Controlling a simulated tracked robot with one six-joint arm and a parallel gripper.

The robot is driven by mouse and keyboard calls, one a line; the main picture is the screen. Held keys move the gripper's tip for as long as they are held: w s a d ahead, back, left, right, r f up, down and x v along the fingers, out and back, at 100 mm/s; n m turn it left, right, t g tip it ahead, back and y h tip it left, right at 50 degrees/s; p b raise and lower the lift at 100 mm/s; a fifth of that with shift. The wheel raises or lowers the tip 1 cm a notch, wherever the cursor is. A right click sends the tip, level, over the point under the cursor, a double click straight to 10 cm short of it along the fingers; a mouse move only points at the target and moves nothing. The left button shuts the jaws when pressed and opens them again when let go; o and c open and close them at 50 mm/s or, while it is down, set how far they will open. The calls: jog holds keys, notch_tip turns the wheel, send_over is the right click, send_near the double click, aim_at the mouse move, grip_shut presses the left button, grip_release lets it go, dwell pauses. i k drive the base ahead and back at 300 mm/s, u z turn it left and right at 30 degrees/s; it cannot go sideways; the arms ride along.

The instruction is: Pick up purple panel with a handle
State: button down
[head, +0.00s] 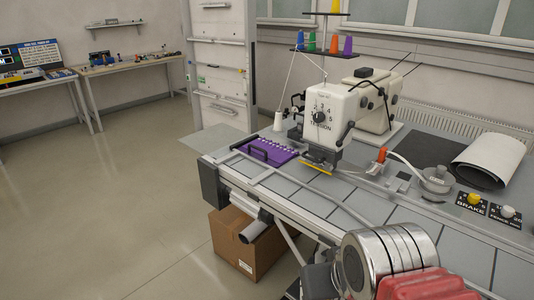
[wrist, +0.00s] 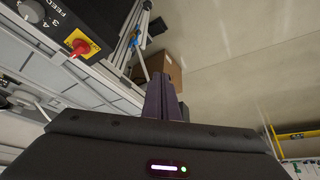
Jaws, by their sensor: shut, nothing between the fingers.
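The purple panel (head: 272,149) lies flat at the far left end of the grey work table (head: 340,208), to the left of the white sewing machine. A dark handle (head: 258,152) stands up at its left side, and a row of small light pieces lines its far edge. The panel cannot be made out in the wrist view. My gripper (wrist: 162,84) shows in the wrist view with its dark fingers together and empty. It is apart from the panel, and its fingertips do not show in the head view.
The white sewing machine (head: 334,112) stands beside the panel, with thread cones above it. A cardboard box (head: 246,240) sits on the floor under the table. A red switch on yellow (wrist: 80,46) is near my gripper. The floor (head: 110,200) at left is clear.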

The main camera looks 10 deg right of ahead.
aim_at(274, 155)
jog(key=u, duration=0.05)
jog(key=k, duration=0.65)
jog(key=u, duration=0.35)
jog(key=i, duration=0.95)
jog(key=u, duration=0.45)
jog(key=i, duration=1.3)
jog(key=z, duration=0.05)
